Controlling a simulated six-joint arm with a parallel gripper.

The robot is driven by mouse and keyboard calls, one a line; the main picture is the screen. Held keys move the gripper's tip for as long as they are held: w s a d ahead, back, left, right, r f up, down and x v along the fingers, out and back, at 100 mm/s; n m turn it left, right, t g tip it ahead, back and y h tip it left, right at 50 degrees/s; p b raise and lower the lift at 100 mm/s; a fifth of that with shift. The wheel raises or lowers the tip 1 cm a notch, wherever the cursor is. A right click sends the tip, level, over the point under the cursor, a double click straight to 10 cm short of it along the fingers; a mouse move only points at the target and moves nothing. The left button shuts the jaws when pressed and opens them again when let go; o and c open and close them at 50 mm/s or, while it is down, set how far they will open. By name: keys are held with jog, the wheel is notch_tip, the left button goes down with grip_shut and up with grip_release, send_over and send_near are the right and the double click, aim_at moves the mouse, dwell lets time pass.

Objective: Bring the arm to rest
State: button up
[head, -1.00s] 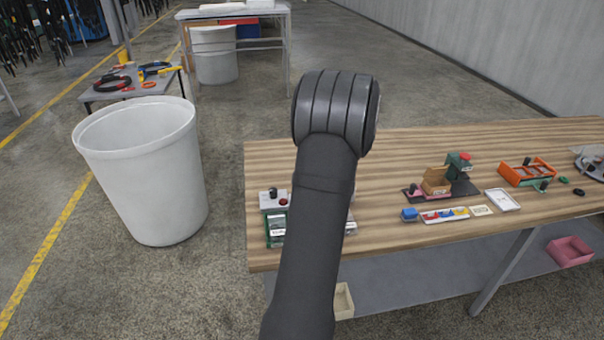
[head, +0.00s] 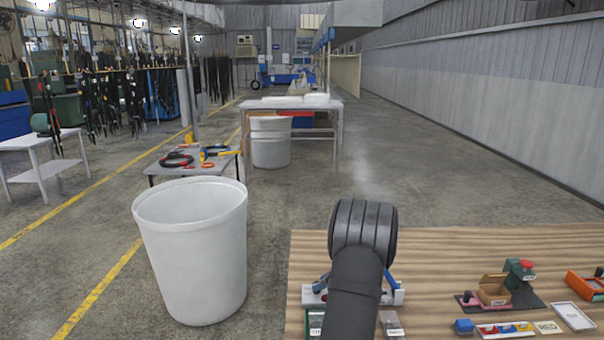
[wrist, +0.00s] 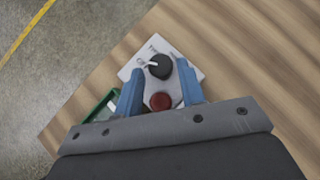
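My arm (head: 362,240) reaches over the near left part of the wooden bench (head: 440,250). In the wrist view the two blue fingers of my gripper (wrist: 160,85) are apart, with nothing held between them. Below them is a light control box (wrist: 190,72) with a black knob (wrist: 159,66) and a red button (wrist: 160,101). The button shows between the fingers; whether they touch the box I cannot tell. In the head view the box (head: 398,297) and fingers are mostly hidden behind my arm.
A green-edged tray (wrist: 102,106) lies beside the box. A large white bin (head: 195,255) stands on the floor left of the bench.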

jog(key=shift+x, duration=1.8)
jog(key=shift+d+r, duration=0.1)
jog(key=v, duration=1.7)
jog(key=x, duration=1.7)
jog(key=m+t+h, duration=0.2)
jog(key=m, duration=0.1)
jog(key=shift+m, duration=0.4)
jog(key=m+t+h, duration=0.1)
jog(key=m+h, duration=0.1)
jog(key=m, duration=0.1)
jog(key=shift+m+h, duration=0.3)
jog(key=shift+h, duration=0.1)
jog(key=v, duration=0.9)
